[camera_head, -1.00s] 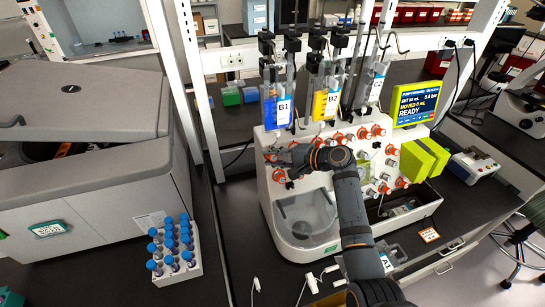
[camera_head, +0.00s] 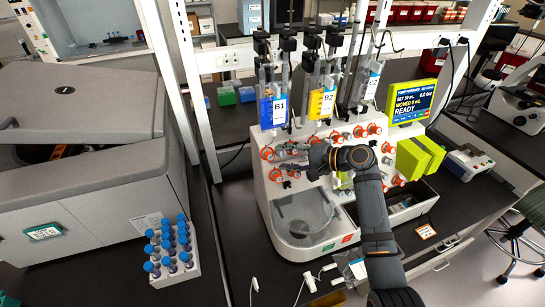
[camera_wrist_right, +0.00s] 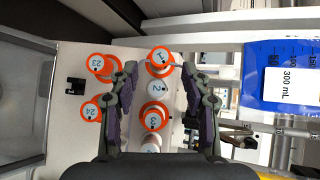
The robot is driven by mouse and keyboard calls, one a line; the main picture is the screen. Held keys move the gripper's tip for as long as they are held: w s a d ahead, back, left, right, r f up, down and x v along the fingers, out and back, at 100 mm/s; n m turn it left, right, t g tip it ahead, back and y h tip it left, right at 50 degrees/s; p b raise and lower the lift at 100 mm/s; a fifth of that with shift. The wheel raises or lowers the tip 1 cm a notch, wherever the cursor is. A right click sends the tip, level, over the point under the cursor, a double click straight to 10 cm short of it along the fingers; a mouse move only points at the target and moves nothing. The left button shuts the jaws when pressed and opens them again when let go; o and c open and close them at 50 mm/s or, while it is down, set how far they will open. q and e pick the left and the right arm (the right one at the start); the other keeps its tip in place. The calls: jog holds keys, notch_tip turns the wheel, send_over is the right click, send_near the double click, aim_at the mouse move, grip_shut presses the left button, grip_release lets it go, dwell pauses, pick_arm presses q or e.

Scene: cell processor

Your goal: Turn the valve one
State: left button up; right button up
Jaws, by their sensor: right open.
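Valve one, an orange-ringed knob marked 1 (camera_wrist_right: 160,58), is at the top centre of the right wrist view. In the head view it appears as the leftmost upper orange knob (camera_head: 267,153) on the white cell processor (camera_head: 262,195). My right gripper (camera_wrist_right: 160,70) is open, with one finger on each side of valve one. Both fingers look apart from the knob, though contact is hard to judge. In the head view the right gripper (camera_head: 284,160) reaches leftward along the panel. My left gripper is not in view.
White knob 2 (camera_wrist_right: 159,88) and orange knob 3 (camera_wrist_right: 153,118) lie in line with valve one. Knobs 23 (camera_wrist_right: 100,65) and 24 (camera_wrist_right: 91,109) are close beside the finger. Blue bag B1 (camera_head: 273,112) hangs above; a tube rack (camera_head: 178,268) stands at left.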

jog(key=v, duration=0.6)
jog(key=shift+f, duration=0.15)
